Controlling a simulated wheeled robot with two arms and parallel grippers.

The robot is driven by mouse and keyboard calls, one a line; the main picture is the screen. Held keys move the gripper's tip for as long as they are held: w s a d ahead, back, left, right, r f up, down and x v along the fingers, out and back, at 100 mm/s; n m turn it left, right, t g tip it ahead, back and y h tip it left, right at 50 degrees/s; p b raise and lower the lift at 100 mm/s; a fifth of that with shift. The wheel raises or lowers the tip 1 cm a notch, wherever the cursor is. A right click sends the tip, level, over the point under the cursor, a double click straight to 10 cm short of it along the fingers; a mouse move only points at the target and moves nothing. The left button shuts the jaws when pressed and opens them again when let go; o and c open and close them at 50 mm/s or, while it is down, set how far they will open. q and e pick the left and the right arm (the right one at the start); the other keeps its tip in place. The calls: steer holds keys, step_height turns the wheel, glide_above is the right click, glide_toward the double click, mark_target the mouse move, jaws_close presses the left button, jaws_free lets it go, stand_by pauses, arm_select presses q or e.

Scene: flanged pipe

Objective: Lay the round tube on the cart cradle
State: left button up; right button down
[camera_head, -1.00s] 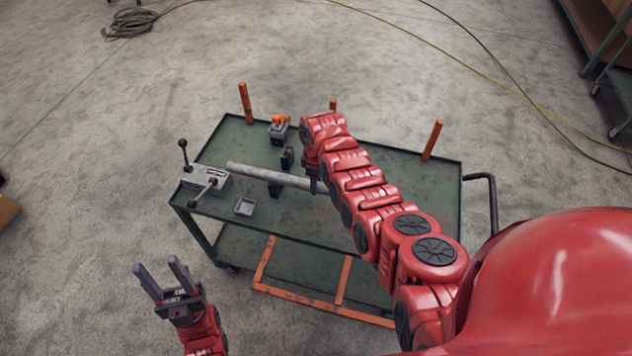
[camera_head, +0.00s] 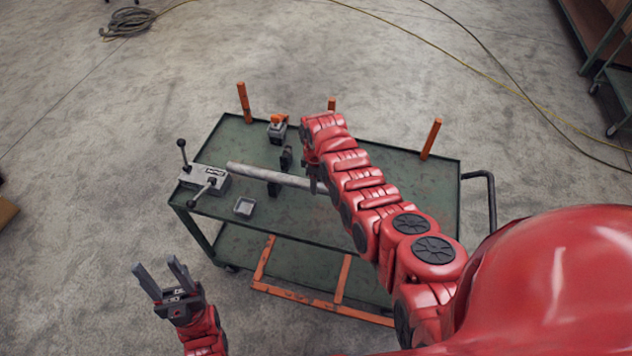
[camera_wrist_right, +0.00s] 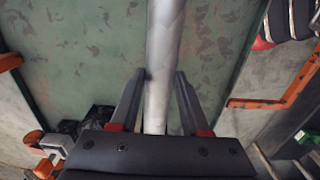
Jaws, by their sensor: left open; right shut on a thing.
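The grey round tube (camera_head: 262,173) extends to the left from my right arm, above the green cart top (camera_head: 400,185). It also shows in the right wrist view (camera_wrist_right: 163,60), running up from between the fingers. My right gripper (camera_wrist_right: 157,100) is shut on the tube; in the head view my arm mostly hides it. Black cradle blocks stand on the cart, one behind the tube (camera_head: 286,158) and one in front, partly covered by it (camera_head: 274,189). I cannot tell whether the tube touches them. My left gripper (camera_head: 155,266) is open and empty, left of the cart's front corner.
A grey lever box (camera_head: 206,180) stands at the cart's left end, near the tube's free end. A small grey tray (camera_head: 245,206) and an orange-topped clamp (camera_head: 278,128) are on the cart. Orange posts (camera_head: 244,102) (camera_head: 431,138) rise from the cart. The cart's right part looks clear.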

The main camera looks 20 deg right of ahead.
steer(key=shift+f, duration=0.35)
steer(key=shift+c, duration=1.5)
jaws_free()
steer(key=shift+b, duration=0.3)
steer(key=shift+w+r, duration=0.1)
steer(key=shift+r, duration=0.8)
step_height(320, 180, up, 6)
steer(key=shift+f+b, duration=0.2)
steer(key=shift+b, duration=0.9)
step_height(320, 180, up, 10)
steer(key=p, duration=0.5)
